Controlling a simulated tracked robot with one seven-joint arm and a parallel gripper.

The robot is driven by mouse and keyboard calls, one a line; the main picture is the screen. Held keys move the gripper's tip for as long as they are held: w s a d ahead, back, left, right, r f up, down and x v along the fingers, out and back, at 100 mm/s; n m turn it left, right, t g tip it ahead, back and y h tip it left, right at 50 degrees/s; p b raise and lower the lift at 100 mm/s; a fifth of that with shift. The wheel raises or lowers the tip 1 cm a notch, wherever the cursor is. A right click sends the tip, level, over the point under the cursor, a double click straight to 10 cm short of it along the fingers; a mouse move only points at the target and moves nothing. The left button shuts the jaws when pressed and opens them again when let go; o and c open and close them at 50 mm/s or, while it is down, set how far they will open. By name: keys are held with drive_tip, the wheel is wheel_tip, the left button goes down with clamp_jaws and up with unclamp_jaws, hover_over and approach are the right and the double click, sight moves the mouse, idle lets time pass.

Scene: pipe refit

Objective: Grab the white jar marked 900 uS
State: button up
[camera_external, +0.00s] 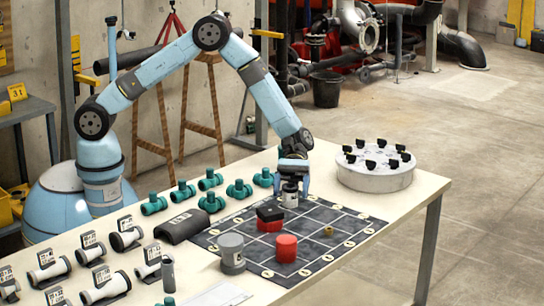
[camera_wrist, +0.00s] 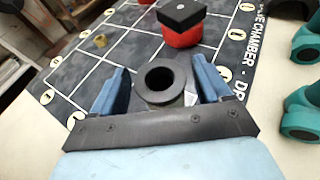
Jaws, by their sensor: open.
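A small white jar (camera_external: 290,197) with a dark top stands upright near the far edge of the dark gridded mat (camera_external: 345,222). Any writing on it is too small to read. My gripper (camera_external: 291,178) points down over the jar, with its fingers around the upper part. In the wrist view, a dark round top with a black opening (camera_wrist: 164,82) sits between the two blue fingers of my gripper (camera_wrist: 160,72). The fingers are open, with gaps visible on both sides. A bit of white label shows below the top; the rest is hidden.
A red block with a black top (camera_external: 270,218), a red cylinder (camera_external: 286,248), a grey canister (camera_external: 232,254) and a brass fitting (camera_external: 328,231) stand on the mat. Several teal fittings (camera_external: 239,190) lie left of my gripper. A round pale turntable (camera_external: 375,177) stands to the right.

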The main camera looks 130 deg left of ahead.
drive_tip(key=shift+c, duration=0.4)
drive_tip(key=c, duration=1)
drive_tip(key=shift+r, duration=0.1)
